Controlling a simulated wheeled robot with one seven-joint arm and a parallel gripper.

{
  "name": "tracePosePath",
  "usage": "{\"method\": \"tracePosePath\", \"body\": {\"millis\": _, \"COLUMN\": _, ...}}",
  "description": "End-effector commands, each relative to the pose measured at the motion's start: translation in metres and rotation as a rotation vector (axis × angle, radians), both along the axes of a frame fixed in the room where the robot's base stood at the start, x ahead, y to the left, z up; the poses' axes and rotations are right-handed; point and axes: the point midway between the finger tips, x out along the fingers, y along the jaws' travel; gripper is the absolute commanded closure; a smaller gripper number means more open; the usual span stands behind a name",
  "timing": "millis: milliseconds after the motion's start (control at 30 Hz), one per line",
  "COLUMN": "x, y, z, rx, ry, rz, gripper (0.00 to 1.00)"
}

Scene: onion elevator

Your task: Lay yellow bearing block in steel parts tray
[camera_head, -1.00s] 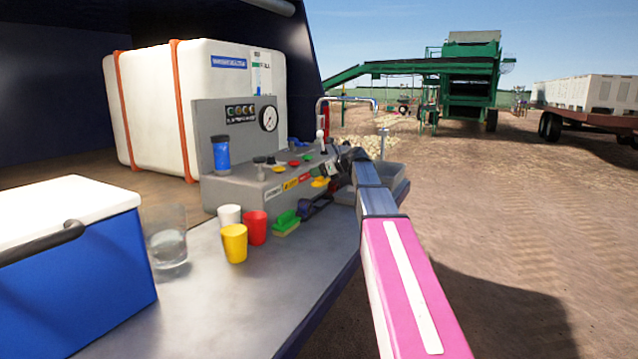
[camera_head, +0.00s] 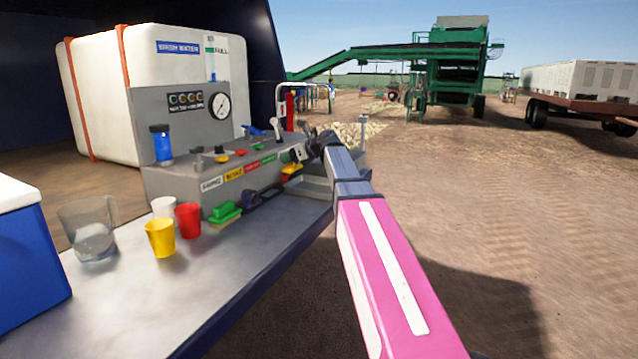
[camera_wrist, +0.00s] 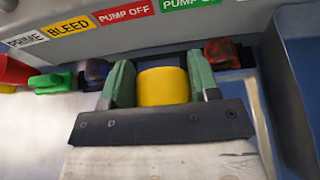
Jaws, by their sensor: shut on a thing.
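The yellow bearing block (camera_wrist: 164,87) sits between the two green-padded fingers of my gripper (camera_wrist: 163,84) in the wrist view, which are shut on it. In the head view my gripper (camera_head: 291,172) is at the far end of the bench, close to the front of the grey control panel, with the yellow block (camera_head: 290,173) showing small beneath it. A grey steel tray (camera_head: 318,187) shows partly at the bench's far end, beside and below my arm. My arm hides much of it. I cannot tell whether the block touches anything below.
The grey panel (camera_head: 215,196) carries labels, knobs and levers. A blue cooler (camera_head: 30,255) is at left. The bench front is clear.

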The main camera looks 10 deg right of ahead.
Motion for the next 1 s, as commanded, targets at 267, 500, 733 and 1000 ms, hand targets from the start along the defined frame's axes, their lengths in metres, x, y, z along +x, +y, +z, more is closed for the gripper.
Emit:
{"method": "tracePosePath", "body": {"millis": 267, "x": 0.021, "y": -0.053, "z": -0.032, "rx": 0.001, "ry": 0.0, "rz": -0.003, "gripper": 0.83}}
{"method": "tracePosePath", "body": {"millis": 500, "x": 0.033, "y": -0.084, "z": -0.053, "rx": 0.001, "ry": 0.0, "rz": 0.0, "gripper": 0.83}}
{"method": "tracePosePath", "body": {"millis": 733, "x": 0.034, "y": -0.09, "z": -0.062, "rx": 0.0, "ry": -0.001, "rz": 0.001, "gripper": 0.83}}
{"method": "tracePosePath", "body": {"millis": 1000, "x": 0.033, "y": -0.089, "z": -0.095, "rx": 0.0, "ry": 0.0, "rz": 0.001, "gripper": 0.83}}
